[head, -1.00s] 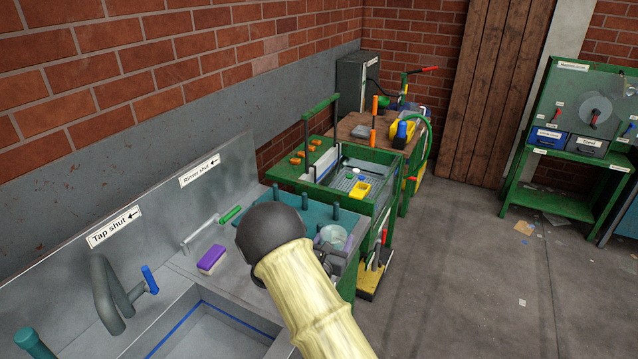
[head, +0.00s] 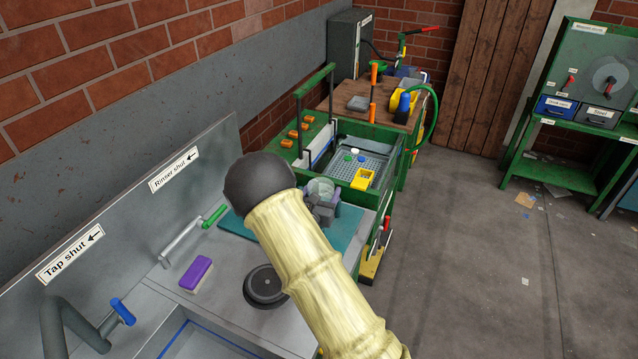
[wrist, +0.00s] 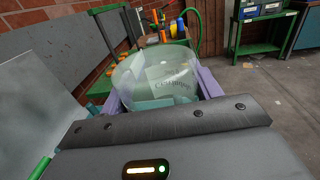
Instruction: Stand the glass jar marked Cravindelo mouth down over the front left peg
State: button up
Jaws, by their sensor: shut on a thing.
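My gripper (head: 324,207) is shut on a clear glass jar (head: 320,187), held above the teal peg board (head: 347,226). In the wrist view the jar (wrist: 155,72) sits between the lavender fingers (wrist: 160,92). Lettering shows on its side, but I cannot read it surely as Cravindelo. I cannot tell which way the mouth faces. My arm covers much of the board, and I cannot pick out the front left peg. Teal shapes show through and beside the glass in the wrist view.
A purple sponge (head: 196,274) and a round black fitting (head: 265,286) are on the steel counter near the sink. Behind the board is a green-framed station with a grey basket (head: 345,172) and a yellow box (head: 363,179). Open floor (head: 480,270) lies to the right.

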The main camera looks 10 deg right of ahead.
jog(key=shift+s+r, duration=0.1)
jog(key=shift+s, duration=0.05)
notch_tip(320, 180, down, 4)
jog(key=shift+a+f+b, duration=0.15)
jog(key=shift+f+b, duration=0.05)
jog(key=shift+b, duration=1.05)
jog(key=f+b, duration=0.4)
jog(key=f, duration=0.2)
jog(key=shift+d, duration=0.2)
jog(key=shift+a+f+b, duration=0.1)
jog(key=shift+f+b, duration=0.65)
jog(key=shift+f, duration=0.2)
jog(key=shift+f+b, duration=0.3)
jog(key=shift+f, duration=0.05)
jog(key=o, duration=1.2)
jog(key=shift+c, duration=0.2)
